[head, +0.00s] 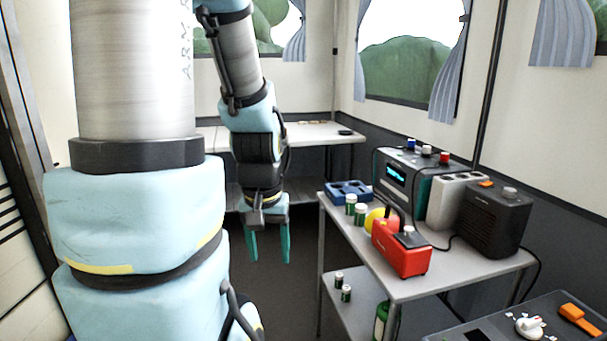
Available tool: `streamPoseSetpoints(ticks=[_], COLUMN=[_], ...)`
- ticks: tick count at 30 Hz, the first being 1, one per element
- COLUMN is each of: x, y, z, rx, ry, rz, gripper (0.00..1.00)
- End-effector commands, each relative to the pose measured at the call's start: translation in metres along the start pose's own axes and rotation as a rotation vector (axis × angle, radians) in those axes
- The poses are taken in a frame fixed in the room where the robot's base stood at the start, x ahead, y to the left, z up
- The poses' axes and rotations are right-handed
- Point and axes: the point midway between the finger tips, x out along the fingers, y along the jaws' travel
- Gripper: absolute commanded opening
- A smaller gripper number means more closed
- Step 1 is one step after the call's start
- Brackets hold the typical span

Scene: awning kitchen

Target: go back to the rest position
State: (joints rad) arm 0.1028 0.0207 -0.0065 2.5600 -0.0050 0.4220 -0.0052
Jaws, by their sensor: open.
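My gripper (269,246) hangs at the end of my arm, left of the middle in the head view. Its two teal fingers point down and stand apart, with nothing between them. It is over open floor, to the left of a grey table (440,268) and apart from it. My upper arm fills the left of the view and hides what is behind it.
On the grey table are a red box (402,249), a blue tray (348,192), green cylinders (360,213), a teal device (413,180) and a black box (495,222). A white table (318,134) stands behind. Dark floor (285,295) is clear below my gripper.

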Motion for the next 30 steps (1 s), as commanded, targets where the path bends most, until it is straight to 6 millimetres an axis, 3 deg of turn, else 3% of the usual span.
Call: streamPoseSetpoints(ticks=[1, 5, 12, 15, 20, 30], x=[-0.016, -0.039, -0.102, -0.117, -0.126, -0.124], y=[0.000, 0.000, 0.000, 0.000, 0.000, 0.000], z=[-0.002, -0.005, -0.014, -0.016, -0.018, -0.017], rx=[0.000, 0.000, 0.000, 0.000, 0.000, 0.000], ry=[0.000, 0.000, 0.000, 0.000, 0.000, 0.000], rz=[0.000, 0.000, 0.000, 0.000, 0.000, 0.000], gripper=[0.65, 0.65, 0.65, 0.65, 0.65, 0.65])
